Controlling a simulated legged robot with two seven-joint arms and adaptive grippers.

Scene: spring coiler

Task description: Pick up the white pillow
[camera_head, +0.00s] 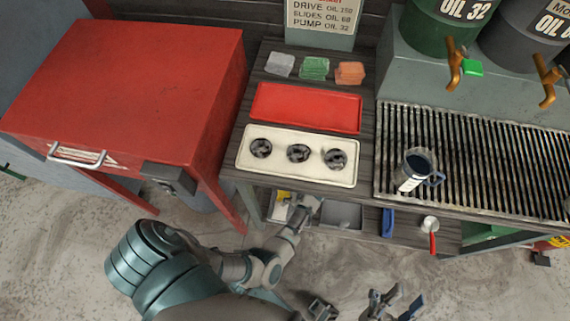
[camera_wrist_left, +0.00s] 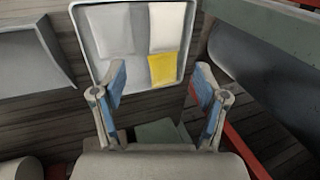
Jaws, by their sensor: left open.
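A yellow pad (camera_wrist_left: 162,70) lies below the smaller one. My left gripper (camera_wrist_left: 160,82) is open and empty, its blue-padded fingers apart in front of the tray's near edge. In the head view my left gripper (camera_head: 305,206) reaches the lower shelf, partly hiding the tray. My right gripper (camera_head: 395,303) is low, its fingers apart and empty.
The bench top above holds a cream tray (camera_head: 247,163) with three dark coils, a red tray (camera_head: 305,107) and folded cloths (camera_head: 314,68). A red cabinet (camera_head: 130,80) stands left. A blue item (camera_head: 388,222) and a red-handled tool (camera_head: 431,230) are right of the shelf bin (camera_head: 342,216).

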